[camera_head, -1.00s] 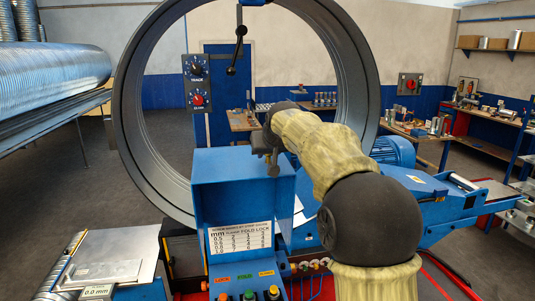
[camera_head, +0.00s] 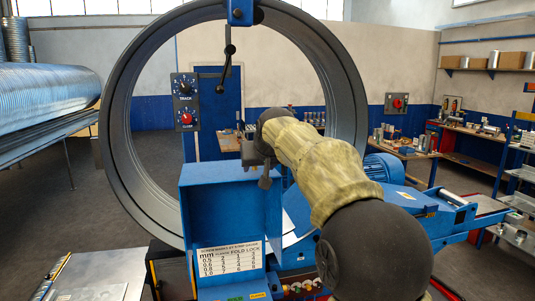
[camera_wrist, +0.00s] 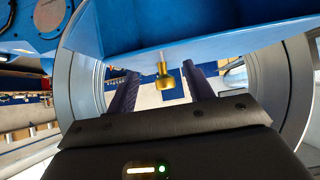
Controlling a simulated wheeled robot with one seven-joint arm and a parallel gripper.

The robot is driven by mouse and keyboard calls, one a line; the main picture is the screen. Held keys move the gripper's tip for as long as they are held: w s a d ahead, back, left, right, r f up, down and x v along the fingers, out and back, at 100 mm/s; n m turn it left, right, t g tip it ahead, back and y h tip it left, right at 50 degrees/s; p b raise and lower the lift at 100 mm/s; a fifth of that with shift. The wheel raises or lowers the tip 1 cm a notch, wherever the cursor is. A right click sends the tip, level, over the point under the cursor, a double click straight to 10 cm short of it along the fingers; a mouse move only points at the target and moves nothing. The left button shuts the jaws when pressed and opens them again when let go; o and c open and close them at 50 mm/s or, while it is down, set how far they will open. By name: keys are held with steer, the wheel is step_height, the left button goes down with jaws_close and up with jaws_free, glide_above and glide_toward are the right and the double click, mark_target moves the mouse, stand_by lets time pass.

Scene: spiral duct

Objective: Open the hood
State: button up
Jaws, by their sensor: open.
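The hood appears to be the blue sheet-metal cover (camera_head: 228,208) on the machine, with a printed chart low on its front. In the wrist view a blue panel (camera_wrist: 190,42) crosses the top, with a brass knob (camera_wrist: 163,80) hanging at its lower edge. My gripper (camera_wrist: 161,74) is open, with its two dark fingers on either side of the knob and gaps visible on both sides. In the head view my gripper (camera_head: 252,150) is at the cover's upper right edge. The fingertips are mostly hidden there by the wrist and arm.
A large dark ring (camera_head: 119,130) stands behind the cover. A blue motor (camera_head: 386,168) is at right. Grey floor (camera_head: 55,200) shows at left.

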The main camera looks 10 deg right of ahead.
steer(key=b+v, duration=0.3)
steer(key=v, duration=1)
steer(key=shift+s+r+b, duration=0.2)
steer(key=shift+b, duration=0.1)
